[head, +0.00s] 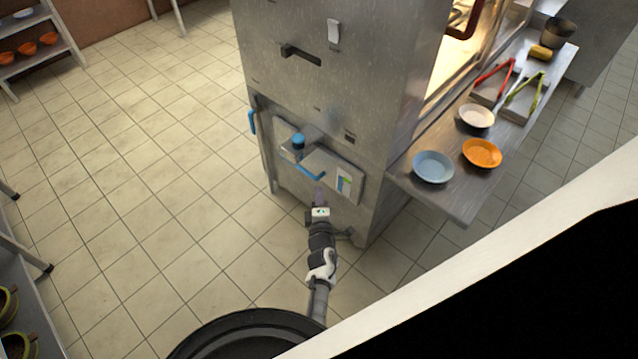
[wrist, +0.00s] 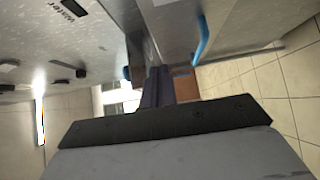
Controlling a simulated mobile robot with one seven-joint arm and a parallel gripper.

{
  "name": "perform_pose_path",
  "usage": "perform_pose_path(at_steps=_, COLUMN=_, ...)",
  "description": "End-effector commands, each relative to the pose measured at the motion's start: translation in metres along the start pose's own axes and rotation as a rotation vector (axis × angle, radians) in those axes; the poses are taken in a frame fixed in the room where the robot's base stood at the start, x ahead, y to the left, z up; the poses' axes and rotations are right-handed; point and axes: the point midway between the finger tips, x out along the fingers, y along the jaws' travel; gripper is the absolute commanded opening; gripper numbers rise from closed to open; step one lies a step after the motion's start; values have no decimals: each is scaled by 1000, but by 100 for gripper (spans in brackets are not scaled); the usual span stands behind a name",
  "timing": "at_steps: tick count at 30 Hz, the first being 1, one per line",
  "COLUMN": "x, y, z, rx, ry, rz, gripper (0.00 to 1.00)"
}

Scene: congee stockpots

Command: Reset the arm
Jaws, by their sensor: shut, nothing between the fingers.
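My gripper (head: 319,192) is at the end of my arm, low in front of the grey metal cabinet (head: 330,110). It is shut and holds nothing. In the wrist view its dark fingers (wrist: 157,87) are together, pointing along the cabinet front. In the head view the fingertips are just below a box-like fitting (head: 335,172) with a blue edge on the cabinet; I cannot tell whether they touch it. A blue handle also shows in the wrist view (wrist: 201,40), close to the right of the fingers.
A steel shelf (head: 455,205) juts from the cabinet's right side, holding a blue bowl (head: 433,167), an orange bowl (head: 482,153), a white bowl (head: 477,116) and tongs (head: 523,90). Racks stand at the left edge. The tiled floor (head: 150,180) left of the cabinet is clear.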

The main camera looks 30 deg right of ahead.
Motion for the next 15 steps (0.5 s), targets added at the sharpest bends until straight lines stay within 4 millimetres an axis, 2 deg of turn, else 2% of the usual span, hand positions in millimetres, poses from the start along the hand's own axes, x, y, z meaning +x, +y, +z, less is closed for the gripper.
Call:
perform_pose_path(at_steps=6, x=-12, y=0, z=0, rx=0, ry=0, rz=0, gripper=0)
perform_pose_path(at_steps=12, x=-12, y=0, z=0, rx=0, ry=1, rz=1, gripper=0)
perform_pose_path(at_steps=15, x=-8, y=9, z=-8, rx=10, ry=15, rz=16, gripper=0)
